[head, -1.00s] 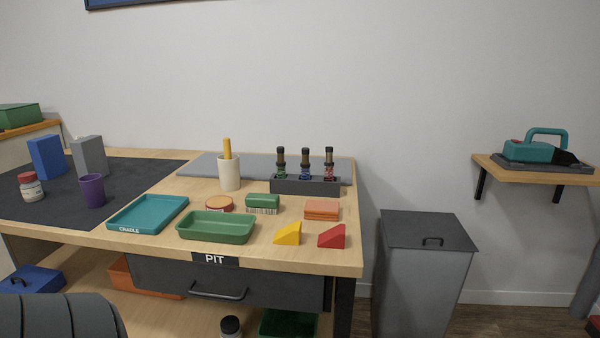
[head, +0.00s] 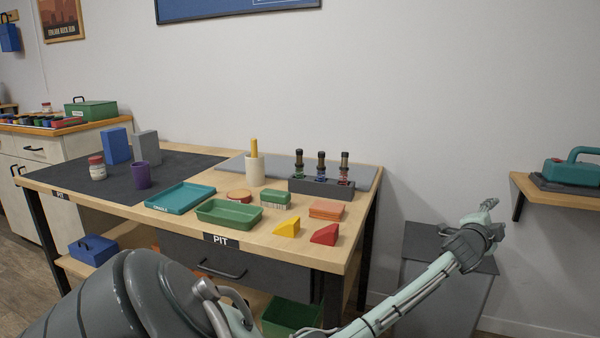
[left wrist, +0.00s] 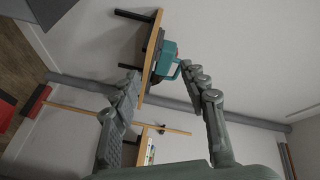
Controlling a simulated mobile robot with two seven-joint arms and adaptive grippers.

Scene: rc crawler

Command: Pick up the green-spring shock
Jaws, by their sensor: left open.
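Three shocks stand upright in a dark grey rack (head: 315,188) at the back right of the bench. The leftmost looks like the green-spring shock (head: 299,165), though its coil is small in view. The middle shock (head: 321,167) looks blue and the right one (head: 344,168) red. My left gripper (head: 490,217) is empty, to the right of the bench and well away from the rack. In the left wrist view its two fingers (left wrist: 160,85) are spread apart, with no shock between them. My right gripper is not in view.
A grey bin (head: 420,240) stands behind my left forearm. A wall shelf (head: 550,196) with a teal tool (head: 572,172) is at the right. On the bench before the rack are orange blocks (head: 327,209), yellow (head: 288,228) and red (head: 325,235) wedges, and a green tray (head: 229,212).

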